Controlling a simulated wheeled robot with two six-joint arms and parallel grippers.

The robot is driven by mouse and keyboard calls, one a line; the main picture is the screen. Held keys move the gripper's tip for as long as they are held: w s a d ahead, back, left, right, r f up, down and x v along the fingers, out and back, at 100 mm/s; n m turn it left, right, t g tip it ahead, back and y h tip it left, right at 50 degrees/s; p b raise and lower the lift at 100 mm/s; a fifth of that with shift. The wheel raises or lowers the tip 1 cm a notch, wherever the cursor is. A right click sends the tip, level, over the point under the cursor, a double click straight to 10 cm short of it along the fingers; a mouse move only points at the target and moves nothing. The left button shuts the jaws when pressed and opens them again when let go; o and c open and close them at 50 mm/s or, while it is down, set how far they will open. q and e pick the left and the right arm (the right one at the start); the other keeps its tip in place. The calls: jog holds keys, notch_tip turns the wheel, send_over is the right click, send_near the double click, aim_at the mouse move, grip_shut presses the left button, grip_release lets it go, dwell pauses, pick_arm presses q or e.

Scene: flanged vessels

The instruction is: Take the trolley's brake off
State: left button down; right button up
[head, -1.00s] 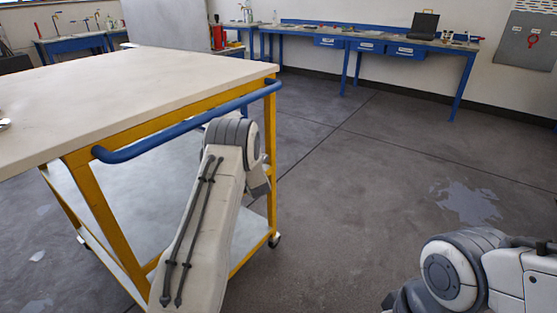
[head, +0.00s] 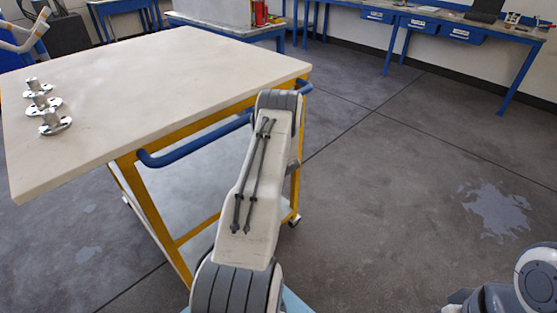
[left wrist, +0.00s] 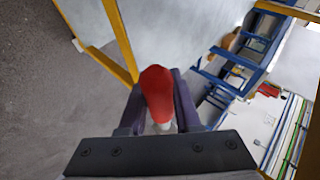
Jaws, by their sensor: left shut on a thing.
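The trolley (head: 190,80) has a pale top, a yellow frame, a blue push handle (head: 195,146) and a lower shelf. It stands at left and centre in the head view. My left arm reaches across the handle and hides part of it. My left gripper (left wrist: 158,98) is hidden in the head view. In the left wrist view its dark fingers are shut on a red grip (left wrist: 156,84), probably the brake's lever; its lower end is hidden. Yellow trolley bars (left wrist: 120,38) show beyond it. My right arm shows at the lower right of the head view, its gripper out of sight.
Several metal flanged pieces (head: 52,118) stand on the trolley top at left. Blue workbenches (head: 440,30) line the back wall. The grey floor to the right is clear except for a wet-looking pale patch (head: 495,210). A trolley castor (head: 293,219) touches the floor.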

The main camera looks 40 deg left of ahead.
pick_arm(q)
jog(key=shift+a+r, duration=0.1)
jog(key=shift+a, duration=0.05)
jog(key=c, duration=0.6)
grip_release()
jog(key=v, duration=1)
jog(key=shift+d+r, duration=0.15)
jog(key=shift+d, duration=0.05)
